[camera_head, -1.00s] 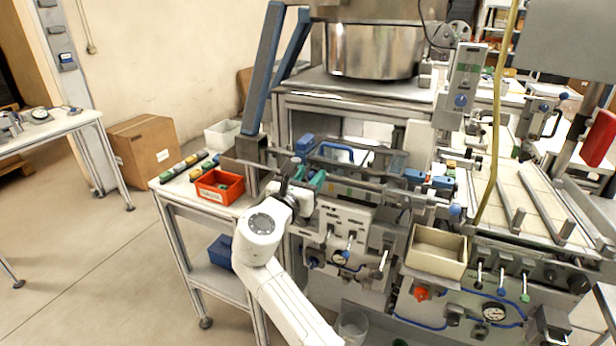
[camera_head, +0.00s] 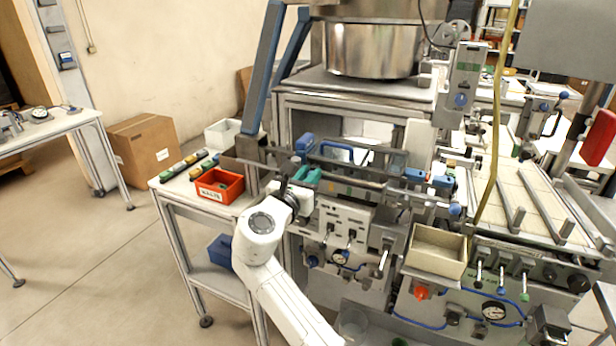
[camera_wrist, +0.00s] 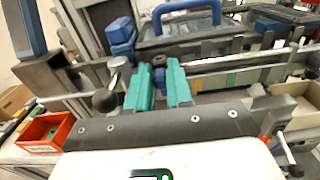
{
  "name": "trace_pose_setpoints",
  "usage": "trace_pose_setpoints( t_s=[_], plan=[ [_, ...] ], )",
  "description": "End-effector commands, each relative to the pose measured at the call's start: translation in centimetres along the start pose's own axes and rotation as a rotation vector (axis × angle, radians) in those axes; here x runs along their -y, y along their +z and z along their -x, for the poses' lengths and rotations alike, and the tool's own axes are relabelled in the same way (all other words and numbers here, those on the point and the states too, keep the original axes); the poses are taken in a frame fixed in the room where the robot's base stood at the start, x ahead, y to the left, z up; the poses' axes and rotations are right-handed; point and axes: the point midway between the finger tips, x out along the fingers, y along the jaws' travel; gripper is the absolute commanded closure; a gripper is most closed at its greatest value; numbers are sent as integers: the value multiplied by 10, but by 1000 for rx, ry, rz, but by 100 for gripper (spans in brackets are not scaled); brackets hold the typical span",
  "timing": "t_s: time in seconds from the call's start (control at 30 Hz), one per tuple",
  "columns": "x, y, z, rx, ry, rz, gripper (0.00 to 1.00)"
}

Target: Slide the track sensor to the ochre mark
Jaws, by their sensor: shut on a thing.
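My gripper (camera_wrist: 159,84) has teal fingers and is shut on a small dark piece (camera_wrist: 160,75) at the guide rail, seemingly the track sensor. The fingers hide most of it. In the head view my gripper (camera_head: 306,174) is at the left part of the rail, and the sensor cannot be made out there. The ochre mark (camera_wrist: 232,79) shows in the wrist view as a yellowish patch on the strip below the rail.
A black ball knob (camera_wrist: 104,100) stands close left of my fingers. A blue block (camera_head: 304,144) and a blue handle (camera_head: 337,151) are behind the rail. A red bin (camera_head: 219,187) is at the left, a beige bin (camera_head: 437,250) at the right. Blue fittings (camera_head: 416,176) are farther along the rail.

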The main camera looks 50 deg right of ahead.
Motion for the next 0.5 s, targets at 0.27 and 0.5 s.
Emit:
trace_pose_setpoints(
  t_s=[0.27,0.5],
  plan=[
    [24,3,0,-3,-1,3,100],
    [44,0,0,-2,-1,1,100]
  ],
)
